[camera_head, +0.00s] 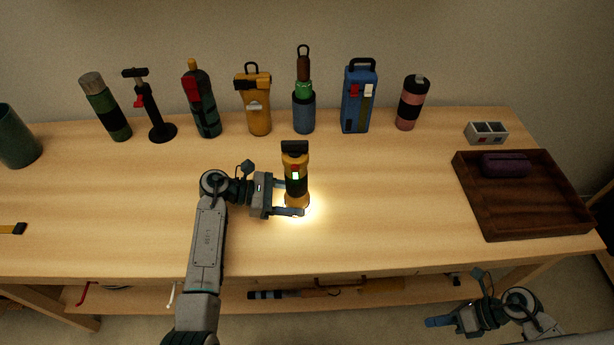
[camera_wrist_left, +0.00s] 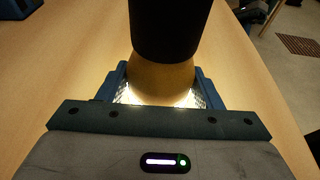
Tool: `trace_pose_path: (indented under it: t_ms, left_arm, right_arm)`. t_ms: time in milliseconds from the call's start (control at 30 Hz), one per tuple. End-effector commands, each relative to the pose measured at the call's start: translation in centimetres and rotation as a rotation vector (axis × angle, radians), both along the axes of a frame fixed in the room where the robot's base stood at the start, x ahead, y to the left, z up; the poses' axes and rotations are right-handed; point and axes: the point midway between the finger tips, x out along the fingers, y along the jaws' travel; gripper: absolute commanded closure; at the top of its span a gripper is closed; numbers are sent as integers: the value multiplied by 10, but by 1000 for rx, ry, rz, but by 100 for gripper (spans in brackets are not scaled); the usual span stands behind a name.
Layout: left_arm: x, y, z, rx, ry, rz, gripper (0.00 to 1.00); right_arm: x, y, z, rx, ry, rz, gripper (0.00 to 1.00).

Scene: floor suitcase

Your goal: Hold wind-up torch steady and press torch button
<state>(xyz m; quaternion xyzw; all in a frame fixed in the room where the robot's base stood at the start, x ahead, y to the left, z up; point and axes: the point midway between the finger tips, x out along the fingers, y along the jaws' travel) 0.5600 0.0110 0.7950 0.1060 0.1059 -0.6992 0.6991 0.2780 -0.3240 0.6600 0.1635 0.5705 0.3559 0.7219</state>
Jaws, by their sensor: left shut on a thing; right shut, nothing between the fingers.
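The wind-up torch (camera_head: 296,188), yellow with a black band and a black top, stands upright on the table. A small green light and a red spot show on its upper front, and bright light spills onto the table around its base. My left gripper (camera_head: 289,198) is shut on the torch's lower yellow part; the torch (camera_wrist_left: 163,75) fills the middle of the left wrist view between the fingers. My right gripper (camera_head: 440,322) is shut and empty, low at the right, in front of the table and away from the torch. I cannot make out the button clearly.
Several bottles and devices line the table's back, among them a yellow lantern-like item (camera_head: 258,105) and a blue case (camera_head: 358,100). A dark wooden tray (camera_head: 520,226) holding a purple pouch (camera_head: 505,165) lies at right. The table (camera_head: 395,200) between torch and tray is clear.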

Motion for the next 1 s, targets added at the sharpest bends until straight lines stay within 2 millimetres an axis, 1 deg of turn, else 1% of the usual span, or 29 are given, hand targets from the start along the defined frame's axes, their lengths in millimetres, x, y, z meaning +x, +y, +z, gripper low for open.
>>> trace_pose_path:
  t_ms: [33, 200, 367, 467, 500, 567, 600, 867, 967, 1000]
  left_arm:
    - [0, 0, 0, 0, 1, 0, 53]
    - [0, 0, 0, 0, 1, 0, 53]
    - [0, 0, 0, 0, 1, 0, 53]
    - [0, 0, 0, 0, 1, 0, 53]
    - [0, 0, 0, 1, 1, 0, 53]
    - [0, 0, -1, 0, 1, 0, 53]
    - [0, 0, -1, 0, 1, 0, 53]
    - [0, 0, 0, 1, 1, 0, 53]
    - [0, 0, 0, 1, 1, 0, 53]
    - [0, 0, 0, 0, 1, 0, 53]
  right_arm:
    - [-1, -10, 5, -31, -20, 63, 100]
    - [-4, -33, 18, -98, -78, 235, 100]
    - [-3, -49, 31, -144, -118, 371, 100]
    - [1, -54, 44, -164, -147, 455, 100]
    - [7, -50, 54, -164, -167, 483, 100]
    - [16, -35, 63, -136, -177, 452, 100]
    - [21, -25, 67, -118, -178, 422, 100]
    - [48, 28, 90, 9, -158, 230, 100]
    - [61, 52, 104, 79, -143, 142, 100]
    - [68, 63, 110, 115, -134, 102, 100]
